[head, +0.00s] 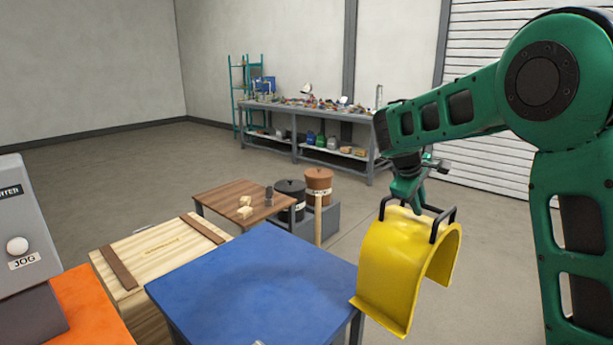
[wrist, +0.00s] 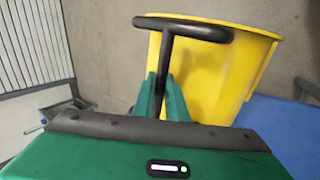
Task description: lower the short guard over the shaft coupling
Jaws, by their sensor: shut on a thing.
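A yellow arched guard (head: 408,262) with two black handles hangs in the air at the right of the head view. It is just off the right edge of the blue table top. My gripper (head: 403,195) is shut on one black handle at the top of the guard. In the wrist view the green fingers of my gripper (wrist: 160,98) close around the stem of the black handle (wrist: 185,26), with the yellow guard (wrist: 212,72) behind it. The guard's open side faces down, and it looks a little tilted. The shaft coupling is not seen in either view.
The blue table (head: 255,285) is bare apart from a small grey thing at its near edge. A wooden crate (head: 160,258), a brown table (head: 225,200) with small blocks, and black (head: 291,197) and brown (head: 319,185) pots stand beyond. A grey control box (head: 28,255) is at left.

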